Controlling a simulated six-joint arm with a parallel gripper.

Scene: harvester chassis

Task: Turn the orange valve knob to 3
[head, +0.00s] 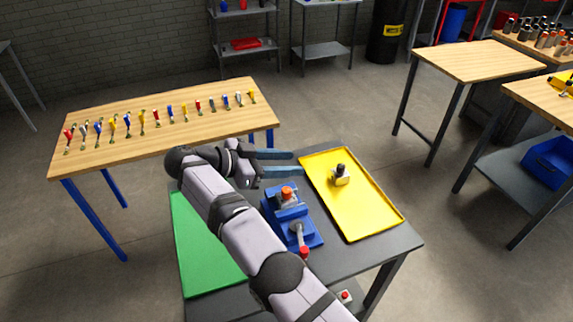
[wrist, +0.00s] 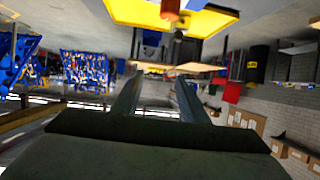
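The orange valve knob (head: 287,191) sits on top of a blue fixture (head: 278,211) on the dark table in the head view. A grey lever with a red end (head: 303,251) is at the fixture's near side. Any numbers around the knob are too small to read. My gripper (head: 297,163) is open and empty, held above and beyond the knob, with its fingers pointing right towards the yellow tray. In the wrist view my gripper (wrist: 157,85) shows two separated fingers with nothing between them. An orange-red cylinder shows at that view's top edge; I cannot tell whether it is the knob.
A yellow tray (head: 377,217) right of the fixture holds a small black-topped part (head: 341,173). A green mat (head: 196,255) lies left, partly behind my arm. A wooden table (head: 205,105) behind carries a row of coloured-handled tools. The tray's near half is clear.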

